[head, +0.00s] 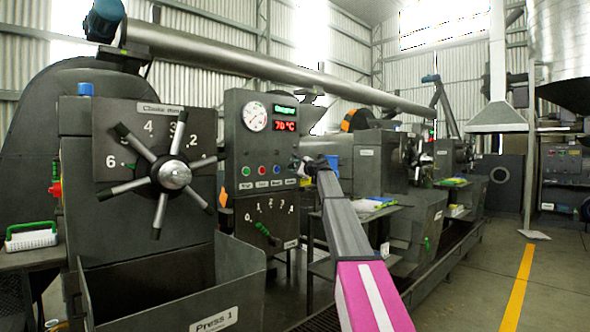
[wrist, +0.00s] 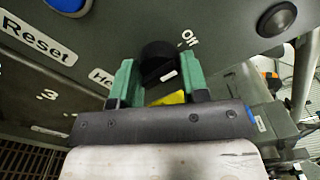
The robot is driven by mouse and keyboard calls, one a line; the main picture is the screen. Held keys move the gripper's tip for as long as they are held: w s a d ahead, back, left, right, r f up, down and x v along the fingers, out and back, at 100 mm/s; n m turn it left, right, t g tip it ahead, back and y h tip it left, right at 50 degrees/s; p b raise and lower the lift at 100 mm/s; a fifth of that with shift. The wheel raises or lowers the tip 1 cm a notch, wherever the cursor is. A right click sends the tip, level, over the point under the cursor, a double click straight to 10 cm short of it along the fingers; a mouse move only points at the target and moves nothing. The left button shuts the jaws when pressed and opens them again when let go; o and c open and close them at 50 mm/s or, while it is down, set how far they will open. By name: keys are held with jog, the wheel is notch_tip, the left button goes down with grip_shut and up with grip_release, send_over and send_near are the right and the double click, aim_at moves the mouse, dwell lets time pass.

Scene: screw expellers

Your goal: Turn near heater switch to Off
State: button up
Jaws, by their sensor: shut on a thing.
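The near heater switch is a black rotary knob (wrist: 157,58) on the dark grey control panel, seen in the wrist view. A white "Off" mark (wrist: 188,38) is on the panel just up and to the right of it. A partly hidden label starting "He" (wrist: 101,77) is to its left. My gripper (wrist: 158,76) has its two green fingers on either side of the knob and is shut on it. A short white mark shows on the knob's lower part; I cannot tell which setting it points to. In the head view my gripper (head: 307,167) is at the panel's right edge and hides the switch.
The near panel (head: 236,140) carries a gauge (head: 254,116), a red 70 °C display (head: 285,126) and several coloured buttons. A spoked handwheel (head: 174,175) stands to the left, above the Press 1 bin (head: 235,262). Open floor with a yellow line (head: 517,290) lies right.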

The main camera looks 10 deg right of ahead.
jog(key=o, duration=0.9)
jog(key=shift+s, duration=0.15)
jog(key=v, duration=1)
jog(key=shift+s+d, duration=0.2)
jog(key=shift+s, duration=0.05)
